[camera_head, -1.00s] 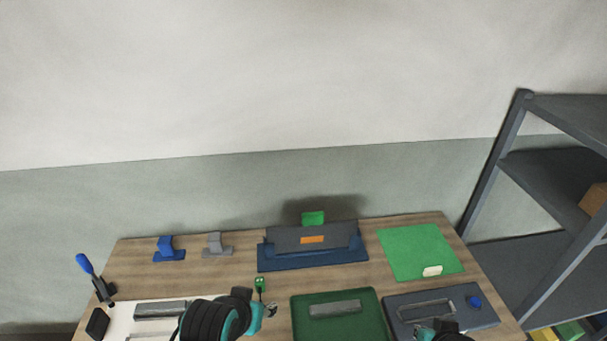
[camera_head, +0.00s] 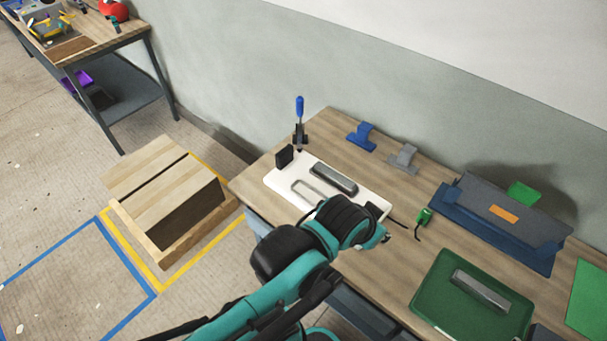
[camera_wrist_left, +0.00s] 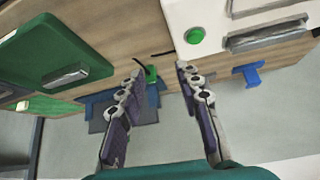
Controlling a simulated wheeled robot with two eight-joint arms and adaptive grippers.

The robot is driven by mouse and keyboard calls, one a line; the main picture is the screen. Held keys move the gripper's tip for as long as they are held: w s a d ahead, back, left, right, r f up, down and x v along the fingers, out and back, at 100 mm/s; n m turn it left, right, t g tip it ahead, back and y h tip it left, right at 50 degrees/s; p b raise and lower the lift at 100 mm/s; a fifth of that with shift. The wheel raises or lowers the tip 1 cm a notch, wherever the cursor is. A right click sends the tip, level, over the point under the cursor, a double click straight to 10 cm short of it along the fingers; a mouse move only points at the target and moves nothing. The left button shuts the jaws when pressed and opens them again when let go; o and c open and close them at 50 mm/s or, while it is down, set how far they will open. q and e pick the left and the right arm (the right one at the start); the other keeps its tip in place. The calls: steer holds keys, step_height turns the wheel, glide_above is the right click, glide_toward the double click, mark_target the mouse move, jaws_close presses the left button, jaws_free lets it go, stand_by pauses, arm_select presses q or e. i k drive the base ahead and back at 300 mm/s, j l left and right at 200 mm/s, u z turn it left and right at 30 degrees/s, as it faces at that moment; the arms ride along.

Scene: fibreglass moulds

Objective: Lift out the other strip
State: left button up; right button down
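A grey metal strip (camera_head: 333,179) lies in the white mould board (camera_head: 284,184) on the bench. Beside it is an elongated outlined slot (camera_head: 312,196). Another grey strip (camera_head: 481,292) lies in the green tray (camera_head: 432,290) at lower right; it also shows in the left wrist view (camera_wrist_left: 65,76). My left arm reaches over the front edge of the white board. In the left wrist view my left gripper (camera_wrist_left: 160,69) is open and empty, its fingers apart, with the white board to the upper right and the green tray to the left. My right gripper is out of view.
A blue-and-grey holder (camera_head: 500,225) sits behind the tray. A blue-handled tool (camera_head: 299,118) stands at the left corner.

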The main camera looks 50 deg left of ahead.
mark_target(344, 185)
steer(key=k+j+u, duration=0.1)
steer(key=u, duration=1.15)
steer(key=i+j+z, duration=0.25)
steer(key=z, duration=0.2)
steer(key=i+j+z, duration=0.2)
steer(key=j+z, duration=0.3)
steer(key=l, duration=0.1)
